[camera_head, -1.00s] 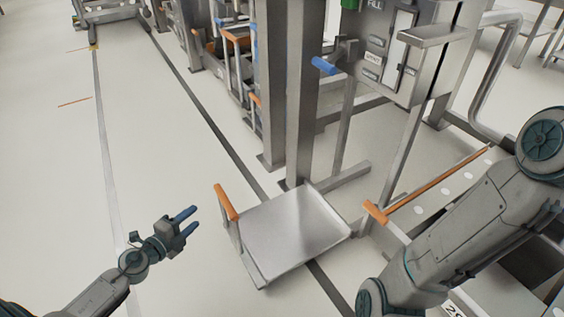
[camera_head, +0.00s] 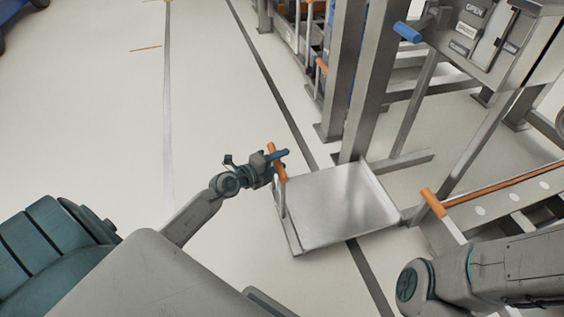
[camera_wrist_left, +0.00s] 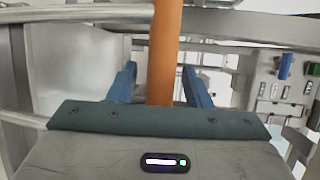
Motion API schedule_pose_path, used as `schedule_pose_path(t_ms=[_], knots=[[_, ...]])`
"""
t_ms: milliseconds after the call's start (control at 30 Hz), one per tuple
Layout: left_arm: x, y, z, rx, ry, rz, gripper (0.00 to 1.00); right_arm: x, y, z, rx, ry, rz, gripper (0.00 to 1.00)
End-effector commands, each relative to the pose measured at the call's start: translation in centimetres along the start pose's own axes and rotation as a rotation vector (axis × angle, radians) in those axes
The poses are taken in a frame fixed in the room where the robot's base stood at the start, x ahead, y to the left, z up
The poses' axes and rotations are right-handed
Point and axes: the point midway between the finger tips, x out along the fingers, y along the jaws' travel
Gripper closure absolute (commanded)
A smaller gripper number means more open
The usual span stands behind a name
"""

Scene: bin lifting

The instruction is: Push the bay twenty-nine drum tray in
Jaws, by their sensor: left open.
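A flat grey metal tray (camera_head: 340,207) juts out from the rack at floor level, with an orange handle (camera_head: 281,172) along its left end. No bay number is readable on it. My left gripper (camera_head: 277,163) is at this handle with its blue fingers open. In the left wrist view the orange handle (camera_wrist_left: 164,50) runs between the two spread fingers (camera_wrist_left: 160,88), with a gap visible on each side. Whether the palm touches the handle cannot be told. My right arm crosses the lower right, but its gripper is out of view.
Steel posts (camera_head: 362,85) rise behind the tray. A control box (camera_head: 490,40) with a blue lever (camera_head: 407,32) is at the upper right. Another orange handle (camera_head: 433,203) is right of the tray. The floor to the left is clear.

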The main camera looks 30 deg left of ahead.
Motion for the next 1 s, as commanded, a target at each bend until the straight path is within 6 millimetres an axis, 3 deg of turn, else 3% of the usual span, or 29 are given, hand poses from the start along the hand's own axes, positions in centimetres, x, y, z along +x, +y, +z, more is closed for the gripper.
schedule_pose_path(t_ms=[133, 433, 667, 1000], knots=[[1.0, 0.1, 0.0, -0.001, 0.001, 0.0, 0.55, -0.3, 0.1, -0.1, -0.001, -0.005, 0.0, 0.52], [1.1, 0.0, 0.0, -0.001, 0.001, 0.001, 0.55, -0.3, 0.1, 0.0, -0.001, -0.011, 0.0, 0.52], [1.1, 0.0, 0.0, -0.001, 0.001, 0.001, 1.0, -0.3, 0.1, 0.0, -0.001, -0.01, 0.0, 0.52], [1.9, -0.5, -0.4, -0.004, -0.001, -0.001, 1.0, 0.3, -0.1, 0.2, -0.001, -0.003, 0.0, 0.52]])
